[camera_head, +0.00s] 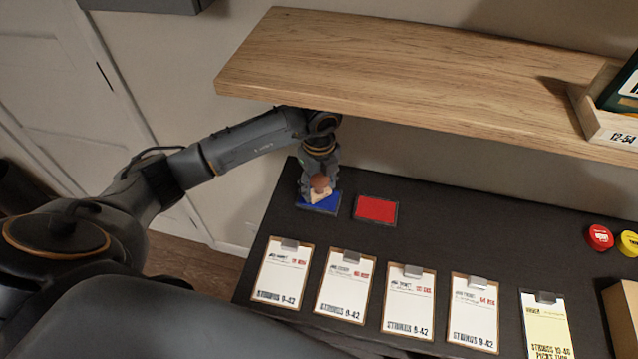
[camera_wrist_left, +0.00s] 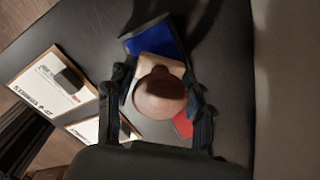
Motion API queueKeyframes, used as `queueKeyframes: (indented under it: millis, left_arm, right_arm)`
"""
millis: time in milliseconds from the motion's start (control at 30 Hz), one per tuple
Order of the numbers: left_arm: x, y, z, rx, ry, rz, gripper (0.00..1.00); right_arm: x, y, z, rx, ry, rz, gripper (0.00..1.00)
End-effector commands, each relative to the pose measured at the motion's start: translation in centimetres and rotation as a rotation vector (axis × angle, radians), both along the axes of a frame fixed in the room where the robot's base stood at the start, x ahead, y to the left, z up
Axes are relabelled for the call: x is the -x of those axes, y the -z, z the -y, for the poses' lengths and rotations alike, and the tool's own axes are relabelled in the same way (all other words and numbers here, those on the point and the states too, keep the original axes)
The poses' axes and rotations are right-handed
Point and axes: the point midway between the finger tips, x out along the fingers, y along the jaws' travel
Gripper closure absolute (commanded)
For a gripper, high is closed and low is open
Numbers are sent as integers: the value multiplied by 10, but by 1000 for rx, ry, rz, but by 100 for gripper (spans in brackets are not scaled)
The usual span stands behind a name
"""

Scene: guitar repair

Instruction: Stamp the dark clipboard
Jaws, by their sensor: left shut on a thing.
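My left gripper (camera_head: 319,178) is shut on a stamp with a round brown knob (camera_head: 320,183) and a light wooden base. It holds the stamp upright over the blue ink pad (camera_head: 329,204) at the table's back left. In the left wrist view the knob (camera_wrist_left: 160,95) sits between the fingers, with the blue pad (camera_wrist_left: 165,38) beyond it. Whether the stamp's underside touches the pad is hidden. The dark clipboard (camera_head: 546,320), with a black clip and a partly yellow sheet, lies at the right end of the clipboard row. My right gripper is not in view.
A red ink pad (camera_head: 376,209) lies just right of the blue one. Several brown clipboards (camera_head: 409,301) line the front. Red (camera_head: 600,237) and yellow (camera_head: 628,243) round items and a cardboard box (camera_head: 622,310) are at right. A wooden shelf (camera_head: 420,75) overhangs the back.

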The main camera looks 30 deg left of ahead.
Motion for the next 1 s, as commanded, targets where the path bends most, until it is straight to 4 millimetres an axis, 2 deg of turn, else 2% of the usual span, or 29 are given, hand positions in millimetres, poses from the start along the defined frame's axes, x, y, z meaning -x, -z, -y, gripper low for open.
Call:
queueKeyframes:
  millis: [1000]
  left_arm:
    - [0, 8, 0, 0, 0, 0, 68]
  right_arm:
    - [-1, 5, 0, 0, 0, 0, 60]
